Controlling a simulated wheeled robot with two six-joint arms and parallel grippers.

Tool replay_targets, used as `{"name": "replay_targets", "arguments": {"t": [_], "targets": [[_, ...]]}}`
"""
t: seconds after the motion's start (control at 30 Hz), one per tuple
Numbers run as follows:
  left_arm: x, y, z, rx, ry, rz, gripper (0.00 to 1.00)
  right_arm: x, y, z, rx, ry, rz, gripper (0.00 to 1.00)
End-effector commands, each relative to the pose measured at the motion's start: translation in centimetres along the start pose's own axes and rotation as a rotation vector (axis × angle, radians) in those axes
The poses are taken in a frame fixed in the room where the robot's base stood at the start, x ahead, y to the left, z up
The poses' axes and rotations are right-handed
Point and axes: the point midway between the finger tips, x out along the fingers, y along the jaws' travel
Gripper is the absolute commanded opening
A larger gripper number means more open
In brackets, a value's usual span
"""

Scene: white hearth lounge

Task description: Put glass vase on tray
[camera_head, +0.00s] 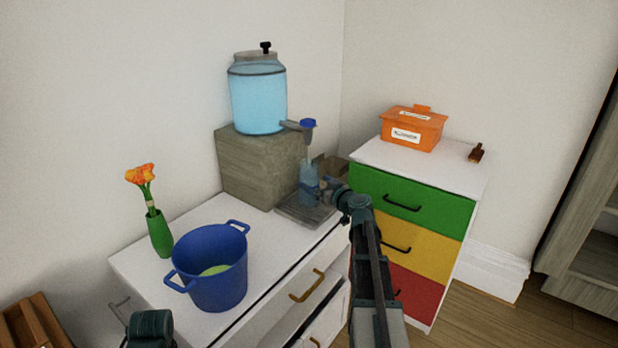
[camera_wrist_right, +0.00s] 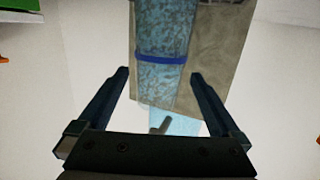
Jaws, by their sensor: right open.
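The glass vase (camera_head: 309,180) is blue and upright, below the dispenser's tap. It appears to stand on the grey tray (camera_head: 287,209), though its base is partly hidden. In the right wrist view the vase (camera_wrist_right: 163,30) is a mottled blue column with a darker blue band, seen between the fingers. My right gripper (camera_head: 322,190) is at the vase's right side in the head view. Its fingers are open, one on each side of the vase in the wrist view (camera_wrist_right: 158,76), with visible gaps.
A dispenser (camera_head: 258,100) sits on a grey block (camera_head: 255,165) behind the tray. A blue bucket (camera_head: 212,265) and green flower vase (camera_head: 160,235) stand to the left. A coloured drawer unit (camera_head: 415,205) bearing an orange box (camera_head: 411,130) is to the right.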

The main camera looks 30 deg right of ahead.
Motion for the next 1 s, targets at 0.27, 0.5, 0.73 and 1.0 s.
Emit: {"name": "replay_targets", "arguments": {"t": [0.27, 0.5, 0.73, 1.0], "targets": [[-0.5, -0.1, 0.0, 0.000, 0.000, 0.000, 0.50, -3.3, -0.1, 0.0, 0.000, 0.000, 0.000, 1.00], [-0.5, -0.1, 0.0, 0.000, 0.000, 0.000, 0.50, -3.6, 0.0, 0.0, 0.000, 0.000, -0.001, 1.00], [-0.5, -0.1, 0.0, 0.000, 0.000, 0.000, 0.50, -3.5, 0.0, 0.0, 0.000, 0.000, -0.001, 1.00], [-0.5, -0.1, 0.0, 0.000, 0.000, 0.000, 0.50, -3.5, 0.0, 0.0, 0.000, 0.000, 0.000, 1.00]]}}
